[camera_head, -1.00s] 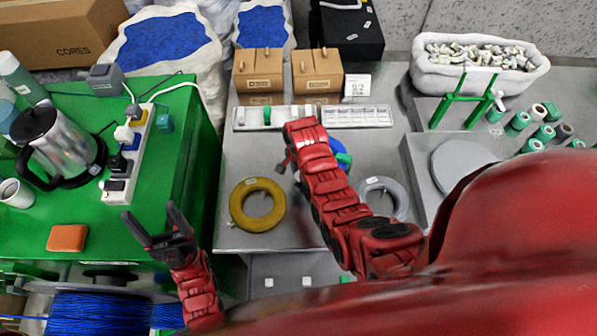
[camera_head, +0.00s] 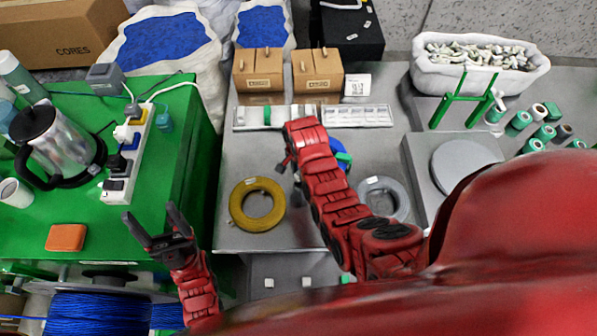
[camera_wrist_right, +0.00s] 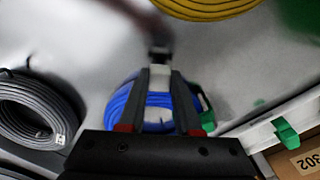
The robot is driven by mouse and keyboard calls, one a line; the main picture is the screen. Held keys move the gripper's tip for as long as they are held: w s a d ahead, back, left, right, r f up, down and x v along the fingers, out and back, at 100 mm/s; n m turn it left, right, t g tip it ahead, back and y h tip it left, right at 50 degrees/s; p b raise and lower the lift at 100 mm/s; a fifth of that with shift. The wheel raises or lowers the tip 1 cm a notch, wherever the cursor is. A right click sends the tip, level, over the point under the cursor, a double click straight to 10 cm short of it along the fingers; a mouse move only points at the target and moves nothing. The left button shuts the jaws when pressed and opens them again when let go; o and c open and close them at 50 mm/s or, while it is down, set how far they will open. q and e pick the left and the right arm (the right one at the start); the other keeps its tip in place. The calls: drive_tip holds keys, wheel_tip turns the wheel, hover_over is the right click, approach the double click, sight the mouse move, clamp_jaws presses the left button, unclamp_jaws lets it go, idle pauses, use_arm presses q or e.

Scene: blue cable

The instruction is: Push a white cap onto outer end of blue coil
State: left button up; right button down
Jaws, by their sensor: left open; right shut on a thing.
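The blue coil (camera_head: 342,157) lies on the grey table, partly hidden behind my right arm in the head view. In the right wrist view the blue coil (camera_wrist_right: 122,102) sits behind and beside the fingers. My right gripper (camera_wrist_right: 160,76) is shut on a small white piece (camera_wrist_right: 159,78), which looks like the white cap, over the coil's edge. A small dark part is just beyond it. I cannot tell whether the cap touches the coil's outer end. My left gripper (camera_head: 150,222) is open and empty, near the green table's front right corner.
A yellow coil (camera_head: 257,204) and a grey coil (camera_head: 384,199) lie either side of my right arm. White compartment trays (camera_head: 357,116) and brown boxes (camera_head: 258,70) stand behind. The green table (camera_head: 185,130) with a power strip is at the left.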

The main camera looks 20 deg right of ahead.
drive_tip(key=shift+c, duration=1.8)
unclamp_jaws()
drive_tip(key=shift+r+p, duration=0.55)
drive_tip(key=shift+r, duration=0.6)
drive_tip(key=shift+r+p, duration=0.65)
drive_tip(key=shift+r, duration=1.7)
